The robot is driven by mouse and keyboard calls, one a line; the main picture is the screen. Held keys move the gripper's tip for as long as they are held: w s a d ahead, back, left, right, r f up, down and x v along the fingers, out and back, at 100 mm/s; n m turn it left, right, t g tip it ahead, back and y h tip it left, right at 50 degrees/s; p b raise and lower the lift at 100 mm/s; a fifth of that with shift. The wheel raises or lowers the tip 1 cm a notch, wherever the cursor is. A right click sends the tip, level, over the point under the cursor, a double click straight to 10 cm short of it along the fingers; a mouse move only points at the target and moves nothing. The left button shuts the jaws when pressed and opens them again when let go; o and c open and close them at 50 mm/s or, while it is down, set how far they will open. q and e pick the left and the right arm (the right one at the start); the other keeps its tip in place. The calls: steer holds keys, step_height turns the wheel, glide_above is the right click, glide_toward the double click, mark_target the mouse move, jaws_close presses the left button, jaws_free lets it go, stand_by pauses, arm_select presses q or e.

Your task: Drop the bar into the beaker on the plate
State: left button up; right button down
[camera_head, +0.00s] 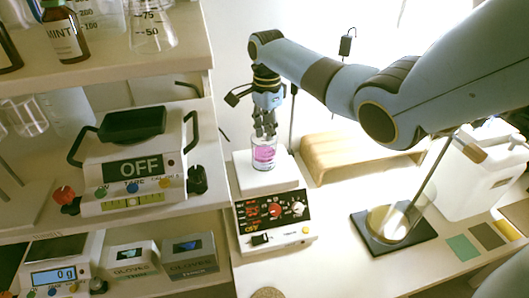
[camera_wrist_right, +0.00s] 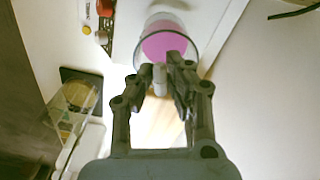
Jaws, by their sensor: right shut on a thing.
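My right gripper (camera_head: 265,130) comes down from above, with its fingertips right at the rim of the beaker (camera_head: 264,155). The beaker is clear glass with pink liquid and stands on the white top of the plate (camera_head: 262,184), which has a dark control panel with red digits. In the right wrist view, my right gripper (camera_wrist_right: 162,72) is shut on a small whitish bar (camera_wrist_right: 159,76), and the beaker (camera_wrist_right: 168,40) with its pink liquid is just beyond the fingertips. In the head view the bar is hidden by the fingers. My left gripper is not in view.
A wooden stand (camera_head: 350,156) is right of the plate. Further right are a round glass on a dark base (camera_head: 395,228) with a rod, and a white container (camera_head: 483,180). Shelves on the left hold a scale reading OFF (camera_head: 137,165), bottles and glove boxes (camera_head: 190,256).

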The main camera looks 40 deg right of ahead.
steer(key=c, duration=1.2)
jaws_free()
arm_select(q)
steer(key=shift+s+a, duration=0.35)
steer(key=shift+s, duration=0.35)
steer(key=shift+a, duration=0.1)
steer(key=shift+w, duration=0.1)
arm_select(e)
step_height(320, 180, up, 12)
steer(key=shift+r, duration=0.1)
